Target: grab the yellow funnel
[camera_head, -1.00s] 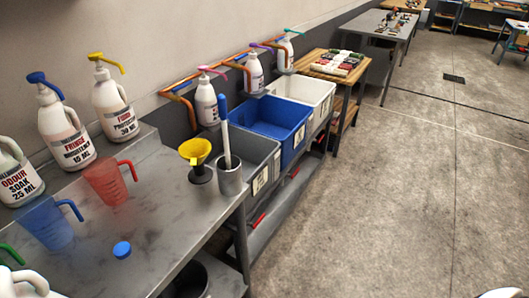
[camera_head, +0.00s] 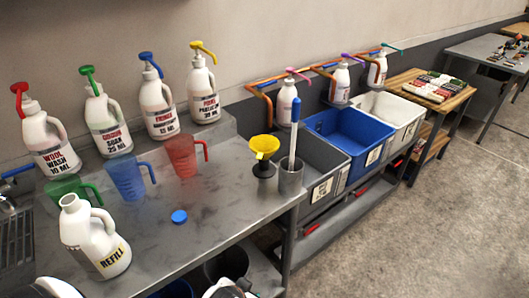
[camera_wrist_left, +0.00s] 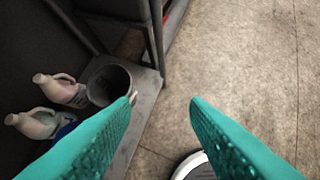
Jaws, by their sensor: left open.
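The yellow funnel (camera_head: 264,146) sits upright in a dark round holder (camera_head: 264,171) near the right end of the grey metal bench (camera_head: 215,215). A metal cup (camera_head: 291,178) with a white, blue-topped stick stands just right of it, close to the funnel. My left gripper (camera_wrist_left: 165,100) shows in the left wrist view as two teal fingers spread apart, with nothing between them. It points down at the floor beside the bench's lower shelf, and the funnel is not in that view. My right gripper is not in view.
Pump bottles line the wall. Bins (camera_head: 345,140) stand to the right. A bucket (camera_wrist_left: 108,82) is on the lower shelf.

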